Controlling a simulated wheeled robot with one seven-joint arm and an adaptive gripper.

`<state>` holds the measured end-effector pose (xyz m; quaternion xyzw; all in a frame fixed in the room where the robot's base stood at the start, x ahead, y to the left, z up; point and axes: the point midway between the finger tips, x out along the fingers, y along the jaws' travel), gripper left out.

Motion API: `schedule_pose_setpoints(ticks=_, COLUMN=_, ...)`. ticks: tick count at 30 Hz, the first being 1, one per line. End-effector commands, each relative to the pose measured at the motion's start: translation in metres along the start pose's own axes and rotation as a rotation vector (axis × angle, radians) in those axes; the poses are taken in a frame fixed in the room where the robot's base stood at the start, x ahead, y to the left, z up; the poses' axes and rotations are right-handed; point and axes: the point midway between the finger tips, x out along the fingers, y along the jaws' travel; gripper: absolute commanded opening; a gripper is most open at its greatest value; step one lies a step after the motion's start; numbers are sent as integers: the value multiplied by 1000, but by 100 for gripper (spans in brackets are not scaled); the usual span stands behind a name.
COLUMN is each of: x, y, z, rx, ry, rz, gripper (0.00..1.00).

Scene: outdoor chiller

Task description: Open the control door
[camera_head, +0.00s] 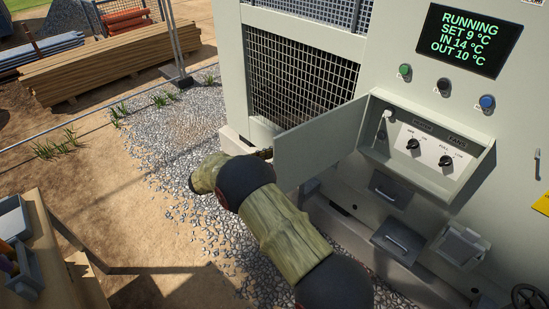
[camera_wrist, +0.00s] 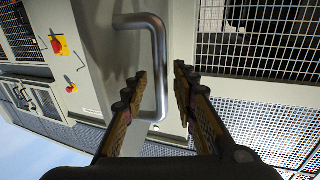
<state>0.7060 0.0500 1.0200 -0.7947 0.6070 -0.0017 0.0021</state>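The control door (camera_head: 322,143) is a light grey panel standing wide open on the chiller, swung out left of a recessed control box (camera_head: 435,150) with two black knobs. In the wrist view, a bent metal bar handle (camera_wrist: 157,60) stands on a pale panel, apparently the door's outer face. My gripper (camera_wrist: 160,93) is open, with its fingers on either side of the handle's lower part and visible gaps. In the head view, my gripper (camera_head: 265,153) is at the door's left edge, mostly hidden by my arm and the door.
The display (camera_head: 469,40) and several buttons sit above the box. Small drawers with handles (camera_head: 398,243) are below it. A mesh grille (camera_head: 300,75) lies behind the door. Gravel (camera_head: 185,130) lies open to the left. A wooden bench with trays (camera_head: 45,250) stands at the lower left.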

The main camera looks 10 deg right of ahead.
Motion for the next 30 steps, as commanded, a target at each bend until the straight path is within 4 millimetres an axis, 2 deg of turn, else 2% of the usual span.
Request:
schedule_pose_setpoints(ticks=5, x=-3, y=0, z=0, rx=1, ry=0, rz=-1, gripper=28)
schedule_pose_setpoints(ticks=8, x=-13, y=-1, z=0, rx=1, ry=0, rz=-3, gripper=28)
schedule_pose_setpoints(ticks=21, x=-97, y=-1, z=1, rx=0, ry=0, rz=-2, gripper=28)
schedule_pose_setpoints(ticks=25, x=-112, y=-1, z=0, rx=0, ry=1, rz=-2, gripper=28)
schedule_pose_setpoints(ticks=30, x=-121, y=0, z=1, rx=-1, ry=0, rz=-1, gripper=28)
